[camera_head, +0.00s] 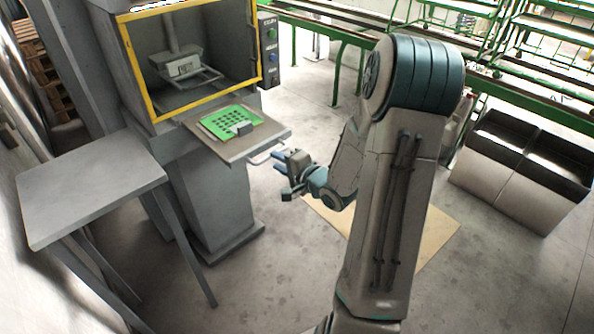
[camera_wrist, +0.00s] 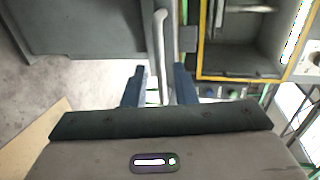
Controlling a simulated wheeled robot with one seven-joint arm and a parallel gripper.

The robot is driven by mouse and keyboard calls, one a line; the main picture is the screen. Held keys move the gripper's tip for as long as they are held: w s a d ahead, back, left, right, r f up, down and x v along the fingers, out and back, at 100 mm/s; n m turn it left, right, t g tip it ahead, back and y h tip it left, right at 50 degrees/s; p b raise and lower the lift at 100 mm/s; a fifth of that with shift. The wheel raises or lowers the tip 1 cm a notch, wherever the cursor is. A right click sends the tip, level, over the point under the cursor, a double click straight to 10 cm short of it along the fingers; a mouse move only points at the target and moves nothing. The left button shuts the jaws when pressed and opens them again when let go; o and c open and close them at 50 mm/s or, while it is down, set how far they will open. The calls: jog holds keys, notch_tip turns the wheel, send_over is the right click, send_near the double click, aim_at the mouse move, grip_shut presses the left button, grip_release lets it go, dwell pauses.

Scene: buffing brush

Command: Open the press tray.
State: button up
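The press tray (camera_head: 258,141) is a flat grey plate at the front of the press, jutting out below its opening. A green plate with dark holes (camera_head: 222,121) lies on it, with a small grey block on that. The tray's pale bar handle (camera_head: 266,154) is at its front edge; it also shows in the wrist view (camera_wrist: 161,45). My gripper (camera_head: 284,163) is beside the handle in the head view. In the wrist view my gripper (camera_wrist: 159,85) is open, with the handle's near end between its two blue fingers. I cannot tell whether they touch it.
The grey press has a yellow-framed opening (camera_head: 259,50) above the tray and a button panel (camera_head: 269,50) at its right. A grey side table (camera_head: 85,185) stands at the left. Grey bins (camera_head: 505,190) stand at the right.

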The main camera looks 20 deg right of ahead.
jog(key=b+v, duration=0.3)
jog(key=v, duration=0.6)
jog(key=shift+b, duration=0.3)
jog(key=s+a+r+n+g+h+p, duration=0.2)
jog(key=s+a+r+n+g, duration=0.1)
jog(key=s+a+n+g, duration=0.3)
jog(key=s+a+r+n+g+h+p, duration=0.2)
jog(key=s+a+r+n+g, duration=0.2)
jog(key=s+a+n+g, duration=0.2)
jog(key=s+n, duration=0.2)
jog(key=s, duration=0.2)
jog(key=shift+s+a+r+h, duration=0.15)
jog(key=shift+s+r+h, duration=0.15)
jog(key=shift+s+h, duration=0.1)
